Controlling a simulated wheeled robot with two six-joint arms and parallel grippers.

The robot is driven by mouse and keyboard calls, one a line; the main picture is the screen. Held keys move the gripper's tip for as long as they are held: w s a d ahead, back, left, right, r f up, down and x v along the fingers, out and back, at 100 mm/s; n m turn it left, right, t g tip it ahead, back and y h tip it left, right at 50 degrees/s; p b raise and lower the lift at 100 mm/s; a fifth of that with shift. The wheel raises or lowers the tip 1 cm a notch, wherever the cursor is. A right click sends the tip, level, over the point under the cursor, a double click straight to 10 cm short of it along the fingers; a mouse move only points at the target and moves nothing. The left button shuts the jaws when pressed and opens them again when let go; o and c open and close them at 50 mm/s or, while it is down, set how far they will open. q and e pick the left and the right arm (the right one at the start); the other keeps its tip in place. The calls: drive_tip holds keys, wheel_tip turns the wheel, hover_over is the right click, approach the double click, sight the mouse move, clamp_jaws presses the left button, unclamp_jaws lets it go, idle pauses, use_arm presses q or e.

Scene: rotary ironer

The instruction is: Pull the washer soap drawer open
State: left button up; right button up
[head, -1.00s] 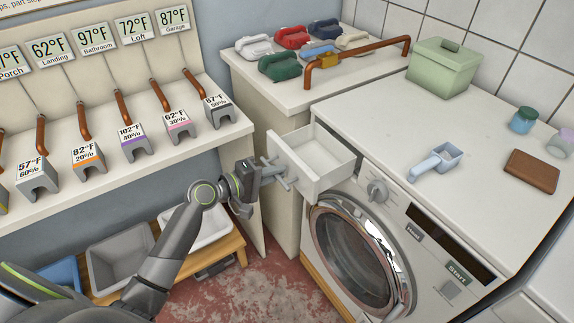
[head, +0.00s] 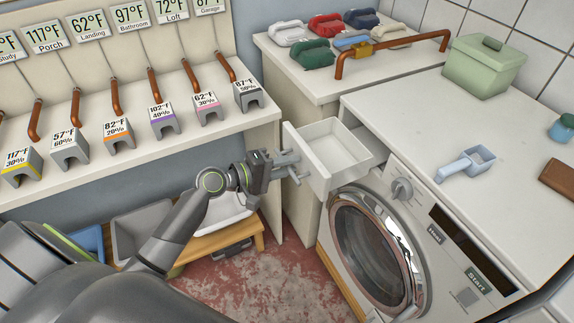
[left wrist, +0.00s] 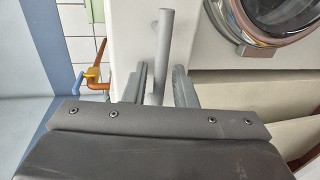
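The white soap drawer (head: 335,150) stands pulled out from the upper left of the washer (head: 440,235), its empty tray showing in the head view. My left gripper (head: 285,165) is at the grey bar handle on the drawer's front. In the left wrist view, the handle (left wrist: 164,50) runs between the two fingers of my left gripper (left wrist: 160,88). A narrow gap shows on each side of the bar, so the fingers are around it and not shut. My right gripper is not in view.
A light blue scoop (head: 466,164) and a green box (head: 484,66) sit on the white tops. A counter with several irons (head: 312,53) stands behind the drawer. A wooden bench with bins (head: 140,228) is at lower left. The red floor (head: 270,280) before the washer is clear.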

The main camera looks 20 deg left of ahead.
use_arm(q)
drive_tip(key=b+v, duration=0.3)
drive_tip(key=v, duration=1.4)
drive_tip(key=shift+s, duration=0.15)
drive_tip(key=shift+a+r, duration=0.1)
idle(0.6)
